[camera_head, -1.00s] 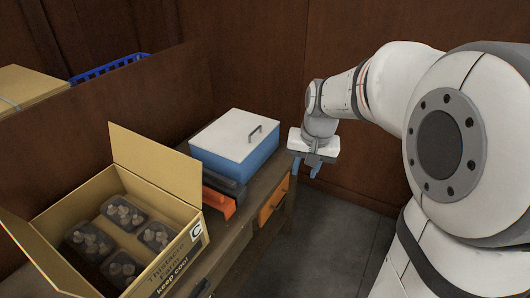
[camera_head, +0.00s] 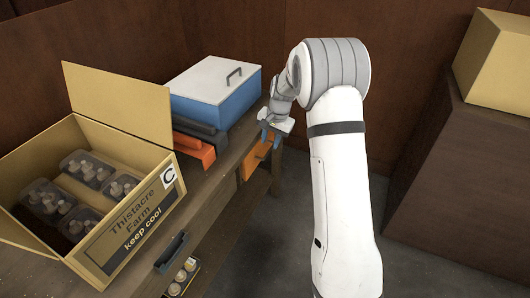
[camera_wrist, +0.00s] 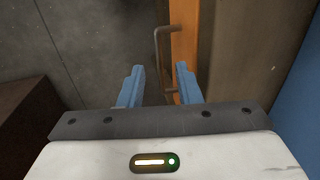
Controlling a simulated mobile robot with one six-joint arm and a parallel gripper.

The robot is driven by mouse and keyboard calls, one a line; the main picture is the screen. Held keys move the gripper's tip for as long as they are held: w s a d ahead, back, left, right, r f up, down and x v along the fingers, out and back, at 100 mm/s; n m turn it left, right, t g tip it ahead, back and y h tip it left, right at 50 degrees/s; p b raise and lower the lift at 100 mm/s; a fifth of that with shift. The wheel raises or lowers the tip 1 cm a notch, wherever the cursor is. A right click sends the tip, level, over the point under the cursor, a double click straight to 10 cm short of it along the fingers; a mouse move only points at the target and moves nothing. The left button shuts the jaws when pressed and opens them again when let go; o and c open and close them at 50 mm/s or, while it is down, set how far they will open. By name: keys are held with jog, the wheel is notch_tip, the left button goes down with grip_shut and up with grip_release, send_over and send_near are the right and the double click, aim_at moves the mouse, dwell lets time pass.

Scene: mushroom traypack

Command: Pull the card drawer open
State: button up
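An orange drawer front (camera_head: 252,160) sits under the table top at its far end; it looks shut. It also shows in the wrist view (camera_wrist: 184,45), with a grey bar handle (camera_wrist: 159,60). My gripper (camera_head: 268,137) hangs just in front of this drawer. Its two blue fingers (camera_wrist: 158,86) are apart with nothing between them, and the handle shows beyond their tips. In the head view the gripper partly covers the drawer and its handle. I see no card label.
On the table (camera_head: 215,205) stand an open carton (camera_head: 130,215) with mushroom trays (camera_head: 88,168), a blue box with a white lid (camera_head: 215,95) and an orange holder (camera_head: 195,150). A dark cabinet (camera_head: 450,175) with a cardboard box (camera_head: 505,65) stands right. Floor between is clear.

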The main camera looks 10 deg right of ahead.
jog(key=f, duration=0.3)
jog(key=f+b, duration=0.1)
jog(key=shift+w+a+f, duration=0.25)
jog(key=shift+a+f, duration=0.1)
jog(key=shift+f, duration=0.05)
grip_shut()
